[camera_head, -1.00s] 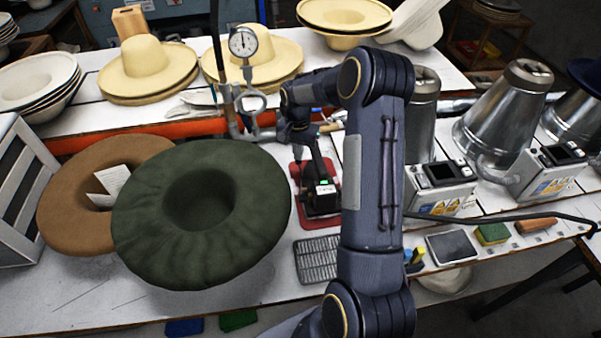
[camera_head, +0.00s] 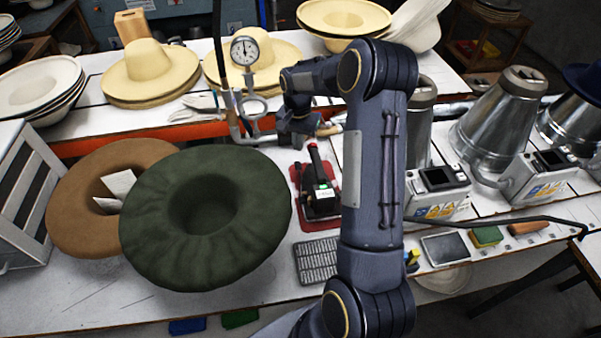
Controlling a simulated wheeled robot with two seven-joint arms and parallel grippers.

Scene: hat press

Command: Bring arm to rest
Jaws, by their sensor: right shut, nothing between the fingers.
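My right arm rises through the middle of the view, bends at the top, and its forearm reaches left. My right gripper (camera_head: 297,137) is small and dark below the wrist, shut and empty. It is just behind the black device with a red handle (camera_head: 320,197), which stands on a red mat (camera_head: 296,174), and it appears apart from the device. My left gripper is not in view.
A dark green hat (camera_head: 150,225) and a brown hat (camera_head: 75,200) lie at the left. A pressure gauge on a pipe (camera_head: 244,51) stands close left of my wrist. Metal cones (camera_head: 500,115) and control boxes (camera_head: 440,190) stand at the right. A metal grid (camera_head: 316,262) lies in front of the device.

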